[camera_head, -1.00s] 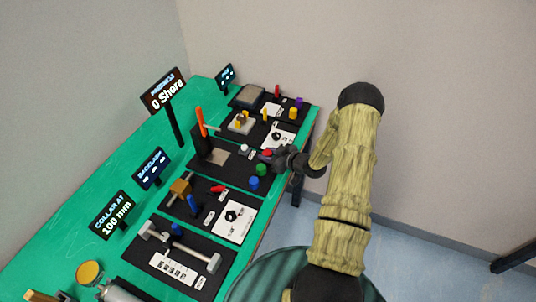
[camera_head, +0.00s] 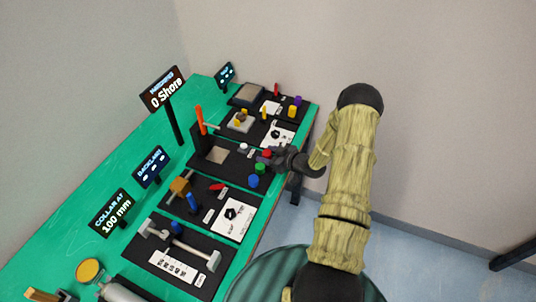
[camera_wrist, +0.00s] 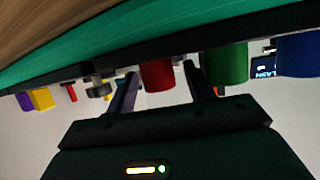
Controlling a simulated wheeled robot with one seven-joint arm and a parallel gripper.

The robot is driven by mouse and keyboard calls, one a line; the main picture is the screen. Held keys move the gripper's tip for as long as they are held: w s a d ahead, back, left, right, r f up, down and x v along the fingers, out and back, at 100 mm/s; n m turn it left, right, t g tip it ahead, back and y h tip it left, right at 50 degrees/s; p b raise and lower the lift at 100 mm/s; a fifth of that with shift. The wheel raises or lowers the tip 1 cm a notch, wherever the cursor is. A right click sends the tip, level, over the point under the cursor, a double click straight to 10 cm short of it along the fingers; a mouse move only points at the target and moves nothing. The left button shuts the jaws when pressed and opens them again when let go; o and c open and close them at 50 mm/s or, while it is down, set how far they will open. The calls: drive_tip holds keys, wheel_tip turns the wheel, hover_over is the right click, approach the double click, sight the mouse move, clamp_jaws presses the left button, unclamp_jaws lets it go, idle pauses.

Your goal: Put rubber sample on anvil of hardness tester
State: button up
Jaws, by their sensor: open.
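The hardness tester stands mid-table: a black base with an orange lever (camera_head: 200,120), a pale plate that looks like the anvil (camera_head: 217,155), and a display (camera_head: 163,92) reading 0 Shore. The plate looks bare. Three short cylinders, apparently the samples, stand along the base's front edge: red (camera_head: 267,153), green (camera_head: 260,167) and blue (camera_head: 253,181). My gripper (camera_head: 277,158) is open at the front edge beside the red one. In the wrist view the red cylinder (camera_wrist: 158,75) shows between the fingers (camera_wrist: 158,92), with green (camera_wrist: 226,64) and blue (camera_wrist: 297,55) to the right. Contact cannot be told.
Other black stations line the green table (camera_head: 75,238): a knob card (camera_head: 234,217) nearer me, and one farther back with yellow and purple blocks (camera_head: 298,100). A white button (camera_head: 244,146) sits behind the cylinders.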

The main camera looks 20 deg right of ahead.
drive_tip(key=b+v, duration=0.4)
drive_tip(key=v, duration=1.3)
drive_tip(key=shift+s+b, duration=0.25)
drive_tip(key=shift+b, duration=0.05)
drive_tip(key=shift+w+a+r, duration=0.1)
drive_tip(key=shift+r, duration=0.05)
drive_tip(key=w+a+r+m+g+h, duration=0.2)
drive_tip(key=a+r+m+g+h, duration=0.1)
drive_tip(key=a+r+g+h, duration=0.3)
drive_tip(key=s+a+r+m+g, duration=0.3)
drive_tip(key=s+a+r, duration=0.4)
drive_tip(key=s+a, duration=0.5)
drive_tip(key=shift+s+a+h, duration=0.35)
drive_tip(key=shift+a+h, duration=0.05)
drive_tip(key=shift+a, duration=0.2)
drive_tip(key=shift+r, duration=0.1)
drive_tip(key=shift+c, duration=0.2)
